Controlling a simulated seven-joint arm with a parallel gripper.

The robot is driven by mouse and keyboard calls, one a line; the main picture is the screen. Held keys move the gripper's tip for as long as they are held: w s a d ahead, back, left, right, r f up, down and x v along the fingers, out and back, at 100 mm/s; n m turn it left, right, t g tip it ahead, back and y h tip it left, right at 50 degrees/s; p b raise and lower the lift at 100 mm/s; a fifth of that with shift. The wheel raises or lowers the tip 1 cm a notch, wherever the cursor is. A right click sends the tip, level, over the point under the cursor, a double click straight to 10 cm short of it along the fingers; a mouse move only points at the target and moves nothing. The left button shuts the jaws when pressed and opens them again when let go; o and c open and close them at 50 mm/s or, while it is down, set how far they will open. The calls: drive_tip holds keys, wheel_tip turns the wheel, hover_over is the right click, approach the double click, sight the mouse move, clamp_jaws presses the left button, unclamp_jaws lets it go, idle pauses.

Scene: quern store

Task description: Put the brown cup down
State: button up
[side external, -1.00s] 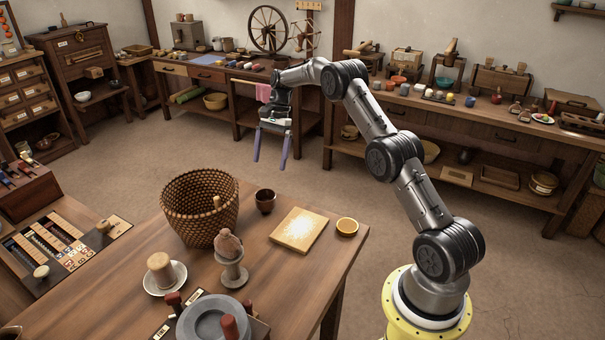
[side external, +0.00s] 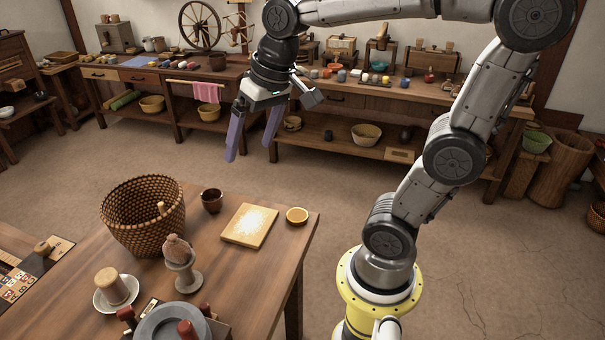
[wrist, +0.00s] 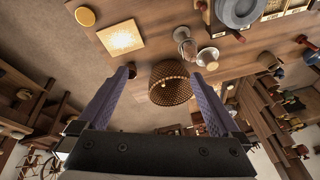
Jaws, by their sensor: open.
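A small dark brown cup (side external: 211,200) stands upright on the wooden table (side external: 246,270), between the woven basket (side external: 143,220) and a square pale board (side external: 249,224). My gripper (side external: 250,150) is open and empty, in the air above and beyond the cup, with its purple fingers pointing down and slightly apart. In the wrist view the fingers (wrist: 160,78) are spread, with the basket (wrist: 170,85) seen between them. A small dark shape by the left fingertip there looks like the cup (wrist: 131,70), partly hidden by the finger.
A stemmed stand (side external: 185,270) with a rounded brown piece, a saucer (side external: 117,292) with a beige cylinder, and a grey stone quern (side external: 172,325) crowd the table's near side. Cluttered benches line the back wall.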

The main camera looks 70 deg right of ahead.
drive_tip(key=s+a+f+n+t, duration=0.1)
drive_tip(key=s+f+n, duration=0.3)
drive_tip(key=s, duration=0.6)
drive_tip(key=shift+a+t, duration=0.4)
drive_tip(key=shift+a, duration=0.1)
idle(0.4)
